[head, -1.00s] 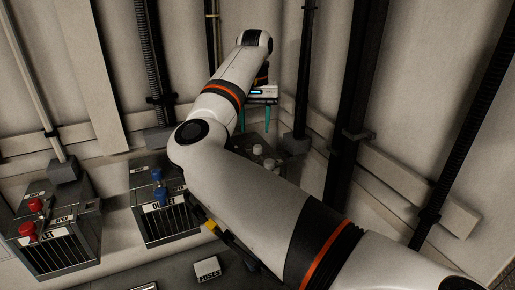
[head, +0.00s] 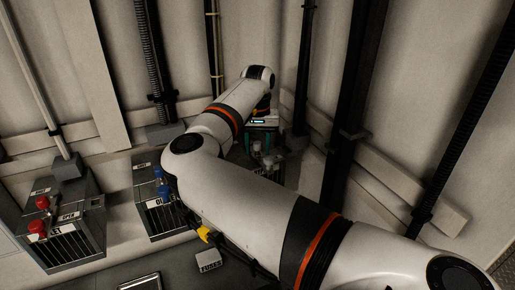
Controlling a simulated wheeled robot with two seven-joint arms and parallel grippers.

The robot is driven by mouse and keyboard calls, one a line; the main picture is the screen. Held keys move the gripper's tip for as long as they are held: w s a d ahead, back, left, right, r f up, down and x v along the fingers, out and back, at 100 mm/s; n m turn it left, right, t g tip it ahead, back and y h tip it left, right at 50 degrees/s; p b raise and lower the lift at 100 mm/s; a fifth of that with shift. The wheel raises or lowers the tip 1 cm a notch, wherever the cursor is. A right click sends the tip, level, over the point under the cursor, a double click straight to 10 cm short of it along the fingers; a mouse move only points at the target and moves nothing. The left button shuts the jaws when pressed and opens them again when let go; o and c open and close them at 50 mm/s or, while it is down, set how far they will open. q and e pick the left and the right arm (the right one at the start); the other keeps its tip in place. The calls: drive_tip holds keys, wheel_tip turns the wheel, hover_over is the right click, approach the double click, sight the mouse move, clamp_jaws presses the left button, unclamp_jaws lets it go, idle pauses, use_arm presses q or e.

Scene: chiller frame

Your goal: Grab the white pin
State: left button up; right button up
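My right arm crosses the picture from the lower right. Its gripper (head: 258,146) points down near the middle, with two teal fingers apart, so it looks open. Small white pins (head: 268,161) stand on a dark box just below and beside the fingers, partly hidden by my arm and gripper. I cannot tell whether a pin is between the fingers or touched by them. My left gripper is not in view.
A grey box with red knobs (head: 38,227) stands at left. A box with blue knobs (head: 161,191) stands right of it. A white block marked FUSES (head: 208,261) lies in front. Dark vertical pipes (head: 349,110) and wall rails stand behind and right.

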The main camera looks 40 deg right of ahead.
drive_tip(key=c, duration=0.8)
drive_tip(key=shift+r, duration=0.15)
